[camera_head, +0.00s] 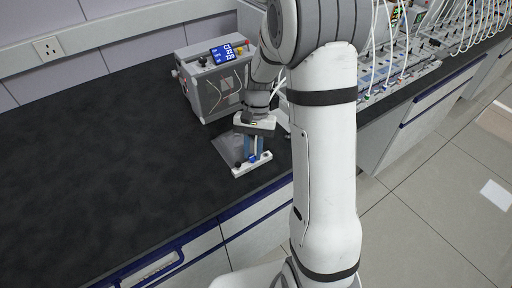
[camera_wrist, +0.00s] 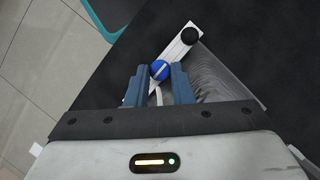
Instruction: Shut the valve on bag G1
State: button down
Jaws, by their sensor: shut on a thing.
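The gas bag (camera_wrist: 222,72) is a flat, clear, wrinkled sheet lying on the black bench; it also shows in the head view (camera_head: 226,150). A white bar (camera_wrist: 177,47) runs along its edge, with a round black cap (camera_wrist: 190,35) at one end. A blue valve knob (camera_wrist: 159,70) with a pale line across it sits on the bar. My gripper (camera_wrist: 160,76) points down with its blue fingers on either side of the knob, shut on it. In the head view my gripper (camera_head: 256,150) is low over the bar. No G1 label is readable.
A grey device with a blue display (camera_head: 225,54) stands just behind the bag. Several reactors with white tubes (camera_head: 400,50) stand at the right. The bench's front edge (camera_head: 215,215) is close to the bag. The black bench top (camera_head: 100,150) at left is clear.

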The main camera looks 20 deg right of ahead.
jog(key=c, duration=1.3)
grip_release()
jog(key=shift+o, duration=0.2)
jog(key=v, duration=0.7)
jog(key=shift+r, duration=0.35)
jog(key=shift+w+d, duration=0.1)
